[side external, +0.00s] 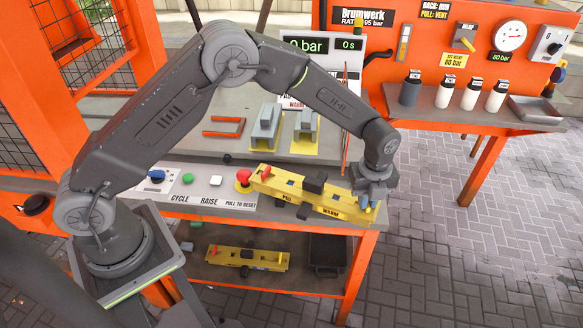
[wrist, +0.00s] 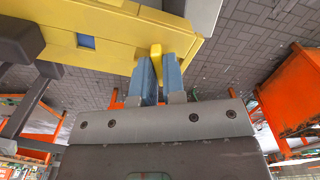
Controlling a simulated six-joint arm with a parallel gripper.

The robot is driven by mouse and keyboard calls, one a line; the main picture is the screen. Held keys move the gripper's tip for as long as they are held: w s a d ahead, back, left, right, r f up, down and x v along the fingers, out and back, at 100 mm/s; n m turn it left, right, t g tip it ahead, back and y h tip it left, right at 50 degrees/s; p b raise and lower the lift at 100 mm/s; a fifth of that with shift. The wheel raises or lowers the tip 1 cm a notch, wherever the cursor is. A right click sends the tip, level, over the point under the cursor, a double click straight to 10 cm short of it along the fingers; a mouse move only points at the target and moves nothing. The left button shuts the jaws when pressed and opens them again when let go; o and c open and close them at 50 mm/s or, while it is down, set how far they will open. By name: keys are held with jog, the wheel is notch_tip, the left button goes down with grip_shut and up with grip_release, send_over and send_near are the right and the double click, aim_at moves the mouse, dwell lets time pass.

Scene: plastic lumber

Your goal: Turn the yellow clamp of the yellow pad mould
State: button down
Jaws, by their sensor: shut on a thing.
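The yellow pad mould (side external: 314,200) lies along the front edge of the bench, with a red clamp at its left end and dark blocks on it. It also shows in the wrist view (wrist: 112,42), at the upper left. My gripper (wrist: 159,78) is at the mould's right end. Its blue fingers stand on either side of the small yellow clamp (wrist: 155,51) and are shut on it. In the side view my gripper (side external: 369,203) points down there and mostly hides the clamp.
A second yellow mould (side external: 247,259) lies on the lower shelf beside a dark bin (side external: 327,253). A red button (side external: 243,176) stands close to the pad mould's left end. Grey blocks (side external: 265,132) stand behind on the press bed. Open paving lies to the right.

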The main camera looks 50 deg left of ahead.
jog(key=m, duration=0.4)
jog(key=shift+m, duration=0.4)
jog(key=c, duration=1.1)
grip_release()
jog(key=shift+o, duration=0.2)
jog(key=shift+r, duration=3.55)
